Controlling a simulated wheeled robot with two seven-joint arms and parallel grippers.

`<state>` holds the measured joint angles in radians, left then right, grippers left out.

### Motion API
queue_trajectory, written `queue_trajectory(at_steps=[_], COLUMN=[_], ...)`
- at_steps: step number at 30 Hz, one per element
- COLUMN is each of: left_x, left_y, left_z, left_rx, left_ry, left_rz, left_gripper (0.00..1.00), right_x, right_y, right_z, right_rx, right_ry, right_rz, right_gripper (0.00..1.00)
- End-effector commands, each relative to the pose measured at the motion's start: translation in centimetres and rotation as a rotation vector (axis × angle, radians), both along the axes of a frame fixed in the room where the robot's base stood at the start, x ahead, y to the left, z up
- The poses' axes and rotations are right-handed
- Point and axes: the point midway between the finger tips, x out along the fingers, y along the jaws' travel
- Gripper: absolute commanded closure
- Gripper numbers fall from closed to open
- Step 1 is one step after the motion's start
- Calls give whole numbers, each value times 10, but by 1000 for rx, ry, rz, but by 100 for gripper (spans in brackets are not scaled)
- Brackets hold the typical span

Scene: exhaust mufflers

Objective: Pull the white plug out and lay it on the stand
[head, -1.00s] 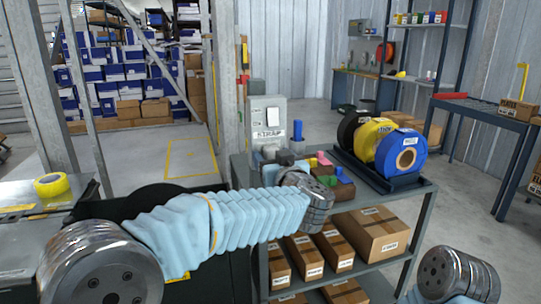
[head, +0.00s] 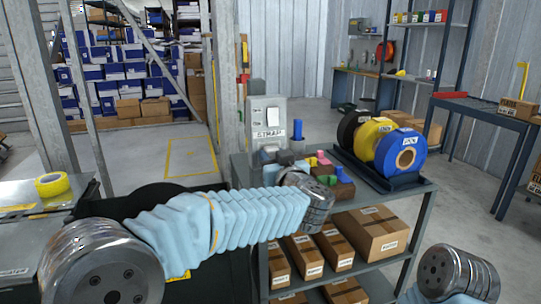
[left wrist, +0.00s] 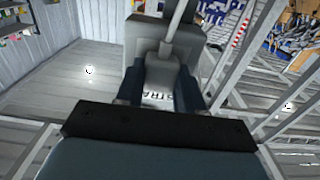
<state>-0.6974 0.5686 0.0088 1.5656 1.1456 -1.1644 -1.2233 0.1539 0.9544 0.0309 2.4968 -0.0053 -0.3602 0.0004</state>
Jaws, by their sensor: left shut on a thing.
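My left arm reaches from the left across the front of the cart. Its gripper (head: 270,156) is small and partly hidden in the head view, just in front of a grey box labelled STRAP (head: 268,118). In the left wrist view the two dark blue fingers (left wrist: 162,88) are shut on a pale grey-white plug (left wrist: 161,74), with a thick pale cord rising from it. The grey box (left wrist: 145,30) is close behind the plug. I cannot tell whether the plug is still seated. I cannot make out which thing is the stand. My right gripper is not in view.
The cart (head: 425,190) carries small coloured blocks (head: 323,160) beside my left wrist. Black, yellow and blue strap rolls (head: 383,143) stand in a dark holder at the right. Cardboard boxes (head: 370,232) fill the lower shelf. Yellow tape (head: 52,184) lies on the left table.

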Motion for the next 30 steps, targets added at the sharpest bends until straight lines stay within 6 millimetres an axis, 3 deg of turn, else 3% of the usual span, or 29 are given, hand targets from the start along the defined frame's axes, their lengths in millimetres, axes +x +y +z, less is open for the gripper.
queue_trajectory(at_steps=[30], left_x=[-37], left_y=[-12], left_z=[1], left_rx=[0], left_ry=[-1], left_rz=[-1], left_gripper=[100], right_x=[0], right_y=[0], right_z=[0], right_rx=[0], right_ry=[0], right_rz=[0], right_gripper=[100])
